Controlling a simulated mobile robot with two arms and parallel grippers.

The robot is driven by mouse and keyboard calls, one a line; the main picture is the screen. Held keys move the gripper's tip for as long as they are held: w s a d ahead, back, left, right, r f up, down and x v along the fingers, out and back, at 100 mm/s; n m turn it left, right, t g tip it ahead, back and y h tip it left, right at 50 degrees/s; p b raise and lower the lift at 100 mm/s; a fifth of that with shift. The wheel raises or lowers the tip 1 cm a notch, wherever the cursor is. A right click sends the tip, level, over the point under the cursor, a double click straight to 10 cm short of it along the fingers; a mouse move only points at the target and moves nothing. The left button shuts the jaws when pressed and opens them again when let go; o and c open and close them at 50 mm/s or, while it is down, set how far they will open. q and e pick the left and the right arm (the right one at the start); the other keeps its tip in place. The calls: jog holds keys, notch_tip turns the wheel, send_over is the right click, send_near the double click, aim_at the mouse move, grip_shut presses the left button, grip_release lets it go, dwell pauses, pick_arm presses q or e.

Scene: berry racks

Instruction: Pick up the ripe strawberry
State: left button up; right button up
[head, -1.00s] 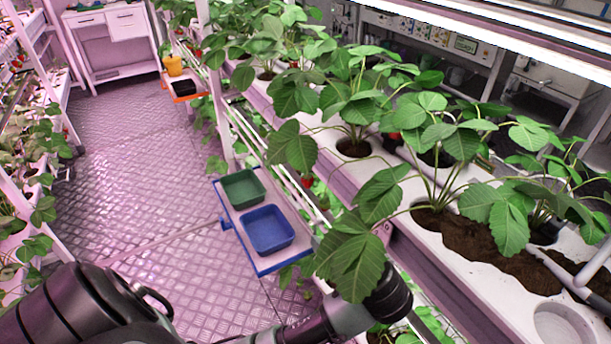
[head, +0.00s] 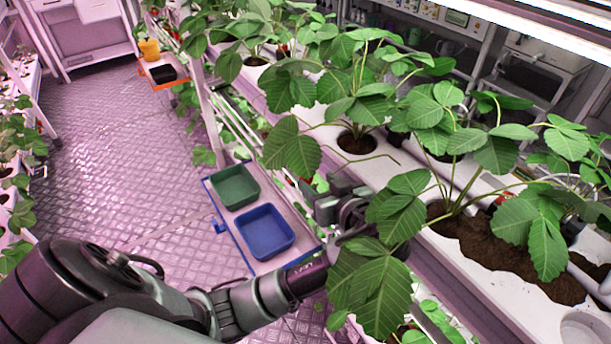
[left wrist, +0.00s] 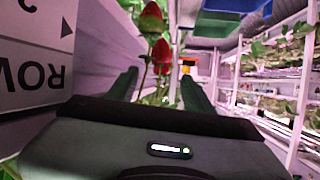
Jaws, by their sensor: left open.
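In the left wrist view a red strawberry (left wrist: 161,52) hangs on a thin stem, in line with the gap between the fingers. A second red strawberry (left wrist: 151,18) hangs just above it in the picture. My left gripper (left wrist: 159,78) is open, with one finger on each side of that gap. Nothing is gripped. I cannot tell whether the lower berry is between the fingertips or a little beyond them. In the head view my left gripper (head: 338,200) is beside the white planter gutter (head: 385,172), partly behind leaves, and these two berries cannot be made out there. My right gripper is not in view.
A green bin (head: 235,187) and a blue bin (head: 264,231) sit on a tray left of the gripper. Strawberry leaves (head: 372,292) overhang my left wrist. A sign panel (left wrist: 35,50) stands close on the left in the wrist view. The aisle floor (head: 110,170) is clear.

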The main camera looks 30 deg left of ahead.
aim_at(311, 175)
pick_arm(q)
jog(key=p+x, duration=0.1)
jog(key=x, duration=0.4)
jog(key=shift+w+a, duration=0.1)
jog(key=shift+w, duration=0.05)
jog(key=c, duration=0.8)
jog(key=shift+r+b, duration=0.1)
jog(key=shift+b, duration=0.2)
jog(key=shift+c, duration=0.2)
jog(key=shift+s+r, duration=0.1)
jog(key=shift+s, duration=0.25)
jog(key=s+d, duration=0.1)
jog(key=s, duration=0.4)
jog(key=s+d+b, duration=0.1)
jog(key=s, duration=0.5)
jog(key=s+d+b, duration=0.1)
jog(key=s+d, duration=0.1)
jog(key=s, duration=0.4)
jog(key=shift+r, duration=0.1)
